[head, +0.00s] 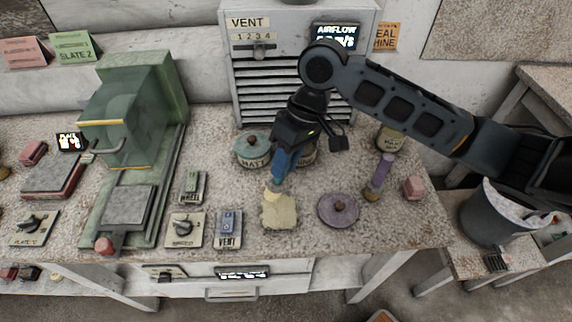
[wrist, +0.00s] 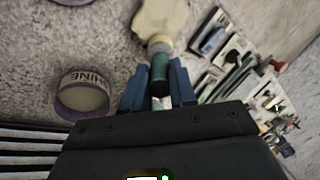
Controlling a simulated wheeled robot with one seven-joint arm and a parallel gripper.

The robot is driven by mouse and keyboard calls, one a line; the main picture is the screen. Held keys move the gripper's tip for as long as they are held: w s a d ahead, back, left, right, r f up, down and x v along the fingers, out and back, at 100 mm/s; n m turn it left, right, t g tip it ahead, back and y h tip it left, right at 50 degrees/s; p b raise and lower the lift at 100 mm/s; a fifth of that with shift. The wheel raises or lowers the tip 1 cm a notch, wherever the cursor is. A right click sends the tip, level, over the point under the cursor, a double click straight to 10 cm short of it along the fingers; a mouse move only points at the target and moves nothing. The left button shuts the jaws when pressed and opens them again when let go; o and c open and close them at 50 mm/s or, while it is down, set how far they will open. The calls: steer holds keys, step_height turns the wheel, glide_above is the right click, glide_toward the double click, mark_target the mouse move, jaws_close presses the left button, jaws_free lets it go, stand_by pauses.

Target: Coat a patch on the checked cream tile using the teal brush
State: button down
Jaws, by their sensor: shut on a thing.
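My gripper (head: 280,178) is shut on the teal brush, its blue fingers on either side of the handle. In the wrist view the teal brush (wrist: 160,72) sits between my fingertips (wrist: 159,85), pale bristles pointing away from the palm. In the head view my fingers hide most of its handle. The cream tile (head: 279,213) lies flat near the table's front edge; it also shows in the wrist view (wrist: 163,18). The bristles overlap its back edge; I cannot tell if they touch it. No check pattern or coated patch is clear.
A teal-lidded jar (head: 252,147) and a partly hidden jar stand behind my gripper. An open purple-rimmed jar (wrist: 83,94) shows in the wrist view. Right of the tile lie a purple lid (head: 339,210), a purple brush (head: 381,172) and a pink block (head: 413,187). Switch plates (head: 229,228) lie left.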

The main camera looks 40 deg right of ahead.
steer(key=shift+r, duration=0.1)
steer(key=shift+s+a+r, duration=0.55)
steer(key=shift+s+r, duration=0.1)
steer(key=shift+s, duration=0.1)
steer(key=shift+s+a+f, duration=0.25)
steer(key=shift+s+a, duration=0.2)
steer(key=shift+s, duration=0.2)
steer(key=shift+s+a+f, duration=0.2)
steer(key=shift+s+a, duration=0.25)
steer(key=shift+s, duration=0.15)
steer(key=shift+f, duration=0.25)
